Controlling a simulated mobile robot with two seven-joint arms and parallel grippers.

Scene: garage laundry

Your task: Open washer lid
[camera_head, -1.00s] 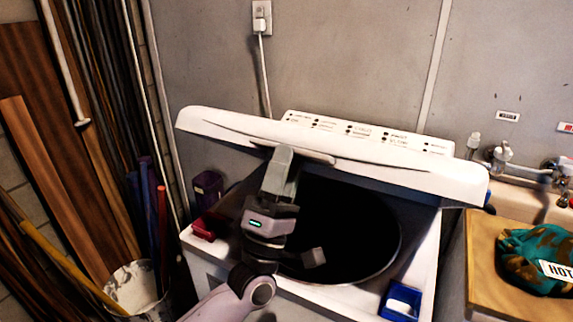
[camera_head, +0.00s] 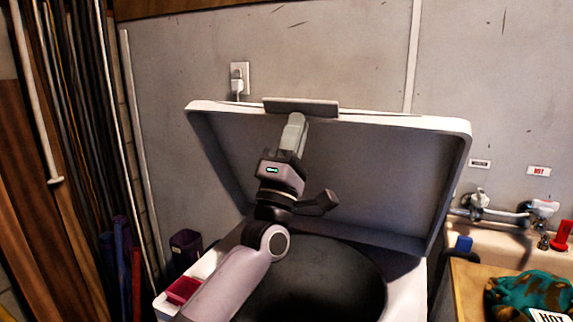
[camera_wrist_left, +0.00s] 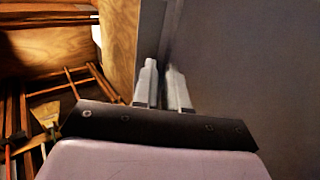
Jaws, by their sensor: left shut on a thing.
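The white washer (camera_head: 408,298) stands ahead with its dark round drum opening (camera_head: 325,280) exposed. Its lid (camera_head: 385,180) is raised steeply, close to upright, with its grey underside facing me. My left gripper (camera_head: 296,118) is shut on the lid's free edge near the middle, by a grey bar (camera_head: 300,106). In the left wrist view the two fingers of the left gripper (camera_wrist_left: 163,88) sit either side of the lid's edge, and the lid's dark surface (camera_wrist_left: 250,70) fills the right. My left forearm hides part of the washer's left side. My right gripper is not in view.
A red box (camera_head: 183,290) sits on the washer's front left corner. A wall outlet (camera_head: 239,78) with a plug is behind the lid. Taps (camera_head: 478,208) and a patterned cloth (camera_head: 530,292) are at right. Planks and pipes stand at left.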

